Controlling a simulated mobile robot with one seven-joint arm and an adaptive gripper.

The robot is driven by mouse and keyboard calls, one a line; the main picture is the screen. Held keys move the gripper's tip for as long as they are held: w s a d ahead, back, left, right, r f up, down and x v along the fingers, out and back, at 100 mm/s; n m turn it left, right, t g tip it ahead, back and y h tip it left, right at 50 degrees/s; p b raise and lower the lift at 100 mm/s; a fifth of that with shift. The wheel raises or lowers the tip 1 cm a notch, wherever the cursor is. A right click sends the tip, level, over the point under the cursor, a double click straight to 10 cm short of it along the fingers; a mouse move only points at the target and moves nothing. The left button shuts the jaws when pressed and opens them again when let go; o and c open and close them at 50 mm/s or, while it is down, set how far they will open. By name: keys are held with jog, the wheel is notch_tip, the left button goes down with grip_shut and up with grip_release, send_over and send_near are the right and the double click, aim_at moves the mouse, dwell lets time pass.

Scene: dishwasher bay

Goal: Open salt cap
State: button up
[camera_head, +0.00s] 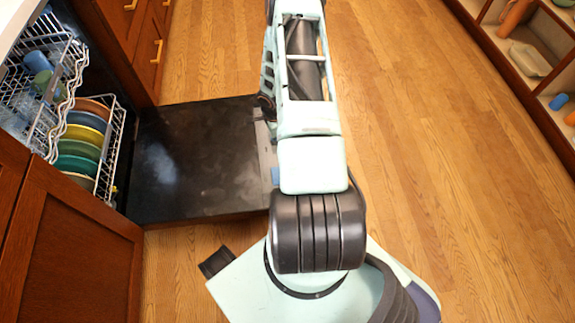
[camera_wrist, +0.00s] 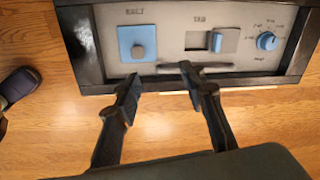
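The salt cap (camera_wrist: 137,43) is a light blue square with a small knob, under a blurred label that seems to read SALT. It sits at the left of a grey panel (camera_wrist: 168,28) in the wrist view and looks closed. My gripper (camera_wrist: 160,77) is open and empty, its two dark fingers apart. The left fingertip is just below the cap in the picture; the right one is below the middle tab compartment. I cannot tell the height above the panel. In the head view my arm hides the gripper and most of the panel.
The open dishwasher door (camera_head: 190,160) lies flat. A tab compartment (camera_wrist: 205,40) with a blue slider and a blue dial (camera_wrist: 267,41) are right of the cap. Racks with plates (camera_head: 85,140) and cups stand left. Wooden floor (camera_head: 430,150) is clear; a shelf (camera_head: 530,80) stands right.

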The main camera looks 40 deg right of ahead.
jog(key=s+f+m+b, duration=0.1)
jog(key=f, duration=0.4)
jog(key=s+f+m+b, duration=0.1)
jog(key=f, duration=0.4)
jog(key=s+f+y+b, duration=0.1)
jog(key=s+f+b, duration=0.1)
jog(key=f, duration=0.3)
jog(key=shift+a+f+m, duration=0.1)
jog(key=shift+a+m, duration=0.1)
jog(key=shift+m, duration=0.2)
jog(key=shift+c, duration=0.2)
grip_shut()
